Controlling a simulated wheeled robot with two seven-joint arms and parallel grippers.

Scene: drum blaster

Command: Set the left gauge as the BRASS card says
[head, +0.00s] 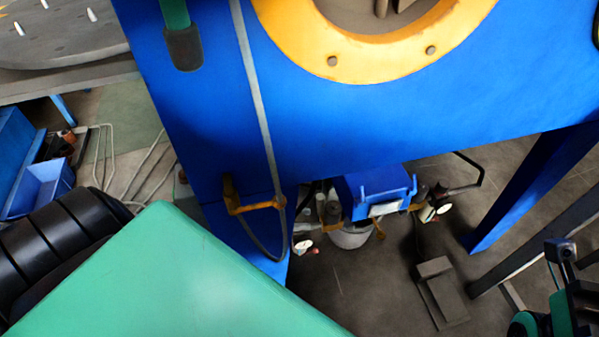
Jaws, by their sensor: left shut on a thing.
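The left gauge (303,246) is a small white dial low under the blue machine, with a small pink-red part beside it. Its reading is too small to make out. A second gauge (443,208) sits to the right of the blue box (378,190). No BRASS card can be read here. My left arm fills the lower left with a black ribbed joint and a large green link. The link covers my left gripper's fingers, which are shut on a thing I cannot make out. I recognise no jaws of my right gripper.
The blue machine (330,120) with a yellow ring (375,72) spans the upper middle. A grey hose and a yellow bracket (232,195) run down its left side. A blue leg (520,195) and a grey block (440,292) stand at the right. Dark floor lies below the gauges.

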